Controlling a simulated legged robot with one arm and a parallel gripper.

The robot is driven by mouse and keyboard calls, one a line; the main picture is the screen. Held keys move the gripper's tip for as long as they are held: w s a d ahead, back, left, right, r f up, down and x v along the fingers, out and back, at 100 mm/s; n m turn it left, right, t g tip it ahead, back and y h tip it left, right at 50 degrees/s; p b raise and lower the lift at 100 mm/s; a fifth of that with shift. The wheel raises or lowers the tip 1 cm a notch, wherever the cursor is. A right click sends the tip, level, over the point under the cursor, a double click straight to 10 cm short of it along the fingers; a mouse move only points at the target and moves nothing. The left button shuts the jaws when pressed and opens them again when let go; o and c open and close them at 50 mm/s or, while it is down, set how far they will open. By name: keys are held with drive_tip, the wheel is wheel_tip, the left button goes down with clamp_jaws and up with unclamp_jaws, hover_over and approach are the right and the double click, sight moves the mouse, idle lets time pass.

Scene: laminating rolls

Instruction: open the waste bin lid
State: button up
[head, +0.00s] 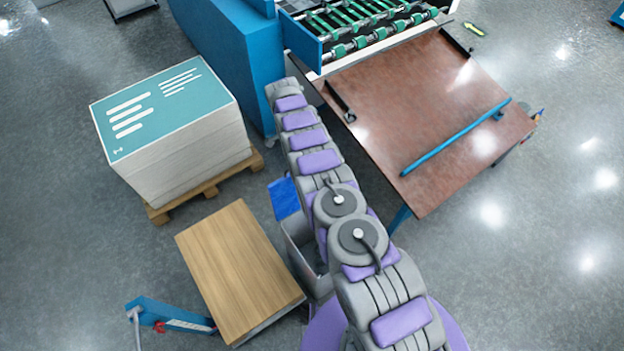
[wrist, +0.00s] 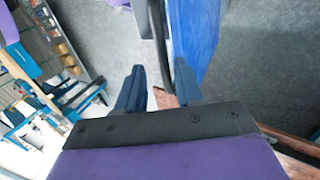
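The grey waste bin (head: 298,250) stands on the floor left of my arm, which hides its right part. Its blue lid (head: 285,197) shows at the bin's far end, tilted up, with part of the bin's inside visible. In the wrist view a large blue panel (wrist: 197,38), seemingly the lid, stands steeply beyond the fingers, its dark edge near the gap between them. My gripper (wrist: 161,78) has its two dark blue fingers apart with nothing clearly held. I cannot tell whether the right finger touches the panel. The gripper's fingers cannot be made out in the head view.
A wooden-topped block (head: 238,268) stands close left of the bin, with a blue pallet-jack handle (head: 170,315) beside it. A paper stack (head: 175,130) on a pallet is behind. A brown table (head: 430,110) and blue machine (head: 225,60) flank my arm. Floor at right is clear.

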wheel_tip(320, 180, up, 3)
drive_tip(key=shift+w+a+f, duration=0.1)
drive_tip(key=shift+a+f, duration=0.05)
drive_tip(key=shift+f, duration=0.05)
drive_tip(key=shift+s+r, duration=0.2)
drive_tip(key=shift+r, duration=0.05)
drive_tip(key=s+d, duration=0.2)
drive_tip(key=s, duration=0.5)
drive_tip(key=s+d+r, duration=0.1)
drive_tip(key=s+d, duration=0.2)
drive_tip(key=s, duration=0.5)
drive_tip(key=shift+r, duration=0.2)
idle(0.4)
drive_tip(key=shift+r, duration=0.1)
